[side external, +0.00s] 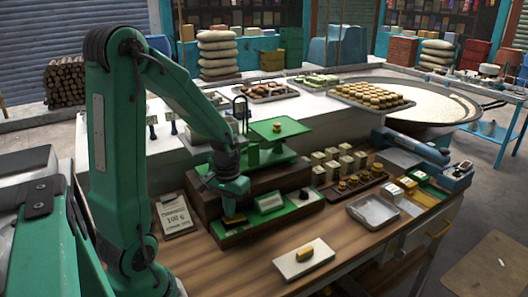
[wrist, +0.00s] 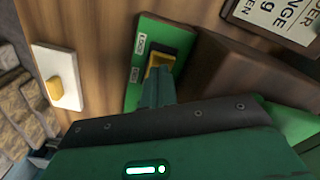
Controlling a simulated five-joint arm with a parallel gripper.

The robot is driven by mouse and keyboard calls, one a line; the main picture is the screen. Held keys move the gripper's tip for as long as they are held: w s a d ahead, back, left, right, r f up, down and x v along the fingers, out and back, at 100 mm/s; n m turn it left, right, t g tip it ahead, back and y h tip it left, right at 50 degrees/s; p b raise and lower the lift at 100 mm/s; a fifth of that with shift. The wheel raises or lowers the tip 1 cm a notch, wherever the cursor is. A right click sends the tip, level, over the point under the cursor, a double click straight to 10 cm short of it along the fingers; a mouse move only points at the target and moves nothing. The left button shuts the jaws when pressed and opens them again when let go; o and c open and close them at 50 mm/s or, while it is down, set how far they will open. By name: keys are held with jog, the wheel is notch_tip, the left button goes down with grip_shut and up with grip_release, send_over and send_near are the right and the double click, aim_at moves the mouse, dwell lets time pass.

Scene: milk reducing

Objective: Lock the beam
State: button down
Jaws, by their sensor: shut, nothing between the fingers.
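The balance (side external: 262,170) stands on the work table, with a green square pan (side external: 278,128) on top and a dark body. Its green front base holds a yellow lever in a dark slot; the lever (wrist: 161,60) shows in the wrist view beside two small white labels, the upper seeming to read LOCK (wrist: 140,44). My gripper (wrist: 156,82) is shut and empty, its fingertips pointing down at the lever's near end. It partly covers the lever, and I cannot tell whether they touch. In the side view my gripper (side external: 232,212) is low over the base's left end.
A white slab (side external: 290,268) with a yellow block (side external: 305,254) lies in front of the balance. A clipboard (side external: 175,215) lies to its left. Right of it are pale cubes (side external: 338,165), a dark rack of small weights (side external: 355,186) and an empty metal tray (side external: 372,211).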

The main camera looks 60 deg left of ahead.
aim_at(232, 220)
jog(key=shift+f, duration=0.55)
dwell(0.4)
jog(key=shift+r, duration=3.55)
jog(key=shift+d, duration=0.1)
jog(key=s+d+r+m+t, duration=0.4)
jog(key=d+r, duration=0.7)
jog(key=d, duration=0.3)
jog(key=shift+s+m+t, duration=0.15)
jog(key=shift+m+t, duration=0.65)
jog(key=shift+m, duration=0.2)
